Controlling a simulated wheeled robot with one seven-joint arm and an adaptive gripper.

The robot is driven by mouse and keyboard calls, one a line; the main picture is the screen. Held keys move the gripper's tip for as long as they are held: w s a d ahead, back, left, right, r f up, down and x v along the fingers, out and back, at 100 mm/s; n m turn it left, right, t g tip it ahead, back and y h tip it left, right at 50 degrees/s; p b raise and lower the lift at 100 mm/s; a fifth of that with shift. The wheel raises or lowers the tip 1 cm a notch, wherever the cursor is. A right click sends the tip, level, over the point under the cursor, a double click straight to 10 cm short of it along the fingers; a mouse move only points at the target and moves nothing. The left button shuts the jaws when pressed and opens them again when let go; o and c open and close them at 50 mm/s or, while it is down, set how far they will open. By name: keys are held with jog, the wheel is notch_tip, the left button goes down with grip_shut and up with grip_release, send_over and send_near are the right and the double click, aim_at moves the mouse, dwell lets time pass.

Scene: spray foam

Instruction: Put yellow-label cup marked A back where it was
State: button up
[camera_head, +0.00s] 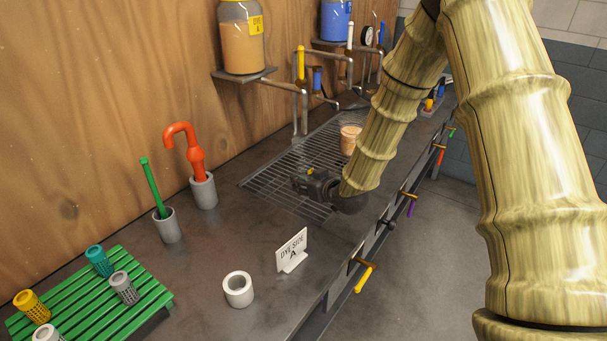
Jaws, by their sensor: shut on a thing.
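My gripper (312,185) is low over the wire grate, at the lower end of my arm. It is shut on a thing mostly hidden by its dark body. A small yellow patch (310,171) shows at the jaws; I cannot tell whether it is the cup's label or read a letter on it. A clear cup with peach-orange contents (350,138) is on the grate (270,178), behind the gripper and partly hidden by my arm. No label shows on it. A tank (241,45) with a yellow "DYE A" label stands on a wall shelf.
A yellow-handled tap (301,65) rises behind the grate. A "DYE SIDE A" sign (292,250) and an empty white ring holder (238,289) are near the front edge. Green and red tools stand in grey holders at left. A green rack (112,314) holds several small baskets. Coloured handles line the front.

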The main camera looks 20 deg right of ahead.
jog(key=w+d+p, duration=0.1)
jog(key=w, duration=0.3)
jog(key=w+d+p, duration=0.1)
jog(key=w, duration=0.3)
jog(key=w+d+f+p, duration=0.1)
jog(key=w, duration=0.3)
jog(key=shift+w+d+p, duration=0.25)
jog(key=shift+d+p, duration=0.05)
jog(key=shift+d, duration=0.05)
jog(key=shift+w+f+p, duration=0.1)
jog(key=shift+f+p, duration=0.75)
jog(key=shift+f, duration=1)
jog(key=shift+f, duration=0.2)
jog(key=o, duration=1.1)
jog(key=shift+r, duration=0.1)
